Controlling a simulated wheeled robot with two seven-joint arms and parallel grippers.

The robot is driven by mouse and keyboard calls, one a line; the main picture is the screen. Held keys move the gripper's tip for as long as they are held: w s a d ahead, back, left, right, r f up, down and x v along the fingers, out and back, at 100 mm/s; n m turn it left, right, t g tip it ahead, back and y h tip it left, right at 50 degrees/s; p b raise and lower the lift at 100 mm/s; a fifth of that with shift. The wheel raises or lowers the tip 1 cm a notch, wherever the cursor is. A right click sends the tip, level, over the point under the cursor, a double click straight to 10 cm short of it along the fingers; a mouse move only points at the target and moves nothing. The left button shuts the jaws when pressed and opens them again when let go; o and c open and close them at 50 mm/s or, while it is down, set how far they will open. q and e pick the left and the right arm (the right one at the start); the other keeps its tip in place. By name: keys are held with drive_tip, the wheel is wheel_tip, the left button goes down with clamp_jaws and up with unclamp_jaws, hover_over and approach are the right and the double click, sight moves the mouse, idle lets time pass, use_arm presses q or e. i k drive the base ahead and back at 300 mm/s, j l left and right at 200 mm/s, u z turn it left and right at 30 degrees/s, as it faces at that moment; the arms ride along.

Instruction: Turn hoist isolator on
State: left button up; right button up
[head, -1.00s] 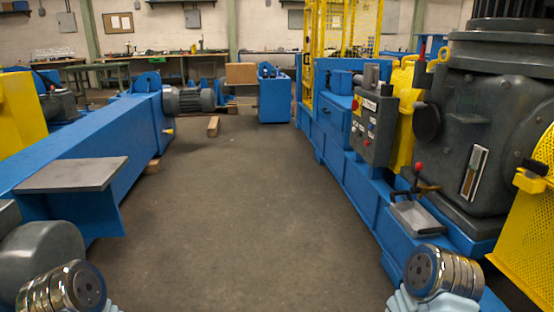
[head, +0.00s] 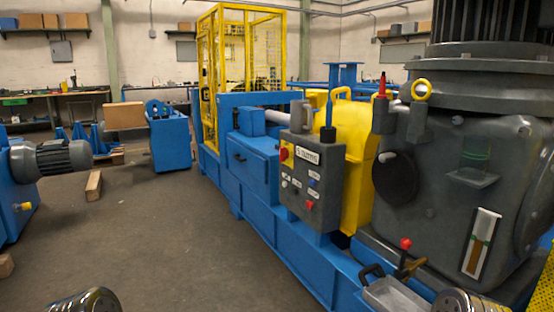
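A grey control box (head: 322,203) is mounted on the blue machine frame, right of centre in the head view. It has a red control (head: 284,154) at its upper left, a white label (head: 307,156), several small plates and a red button (head: 309,205) low down. The lettering is too small to read, so I cannot tell which control, if any, is the hoist isolator. Only rounded metal parts of my arms show at the bottom edge, left and right. Neither gripper shows, and nothing of mine touches the box.
The blue machine frame (head: 262,228) runs along the right, with a large grey gearbox (head: 440,190) beside the box. A red-knobbed lever (head: 405,244) stands in front. A motor (head: 52,159) and wooden block (head: 94,185) are left. The floor (head: 150,250) between is clear.

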sight(284, 154)
drive_tip(key=i+j, duration=0.4)
drive_tip(key=i+j+z, duration=0.15)
drive_tip(key=i+j, duration=0.25)
drive_tip(key=j, duration=0.15)
